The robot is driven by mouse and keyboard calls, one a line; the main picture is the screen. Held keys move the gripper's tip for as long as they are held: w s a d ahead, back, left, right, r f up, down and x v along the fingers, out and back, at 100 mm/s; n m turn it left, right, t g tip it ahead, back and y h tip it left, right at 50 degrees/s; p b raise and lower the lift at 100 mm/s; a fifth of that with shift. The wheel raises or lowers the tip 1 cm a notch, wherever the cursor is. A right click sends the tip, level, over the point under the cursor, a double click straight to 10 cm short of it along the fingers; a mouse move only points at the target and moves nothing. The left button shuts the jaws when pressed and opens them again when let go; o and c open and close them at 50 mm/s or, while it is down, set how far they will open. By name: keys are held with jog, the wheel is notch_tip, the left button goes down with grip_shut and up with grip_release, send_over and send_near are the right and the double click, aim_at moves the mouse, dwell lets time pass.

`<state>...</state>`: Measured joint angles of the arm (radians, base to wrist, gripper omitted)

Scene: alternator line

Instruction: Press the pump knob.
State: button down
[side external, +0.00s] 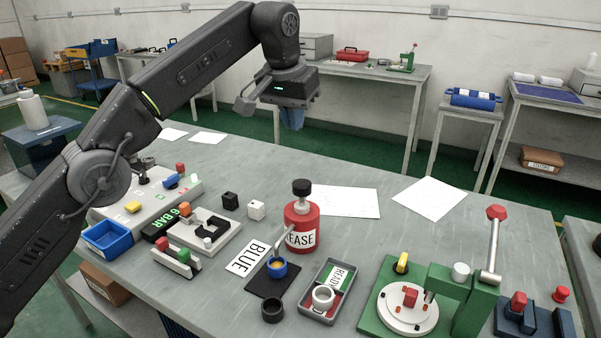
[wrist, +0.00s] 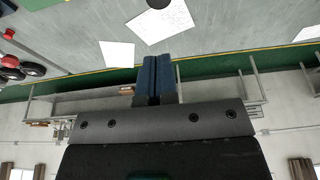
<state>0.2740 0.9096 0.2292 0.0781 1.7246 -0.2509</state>
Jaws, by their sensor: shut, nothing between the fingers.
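The pump is a red can labelled "EASE" (side external: 301,228) with a black knob (side external: 302,187) on top, standing upright near the middle of the table. Below it a blue ring-shaped cup (side external: 277,267) sits on a black mat (side external: 262,284). My gripper (side external: 292,119) is high above the far edge of the table, above and behind the knob, apart from everything. In the wrist view its blue fingers (wrist: 154,78) are together and empty.
A grey tray with a "READY" card (side external: 341,274) stands right of the mat, and a green lever press (side external: 455,285) farther right. A "BLUE" card (side external: 248,257) lies left of the can. White sheets (side external: 430,198) lie flat behind. A blue bin (side external: 108,238) stands left.

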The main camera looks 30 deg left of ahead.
aim_at(300, 186)
jog(key=x, duration=0.8)
jog(key=s+x, duration=0.1)
jog(key=x, duration=0.3)
jog(key=shift+w+f, duration=0.1)
jog(key=shift+f, duration=0.75)
jog(key=shift+f, duration=1.8)
jog(key=w+v, duration=0.1)
jog(key=v, duration=1.3)
jog(key=shift+r, duration=0.3)
jog(key=shift+w, duration=0.15)
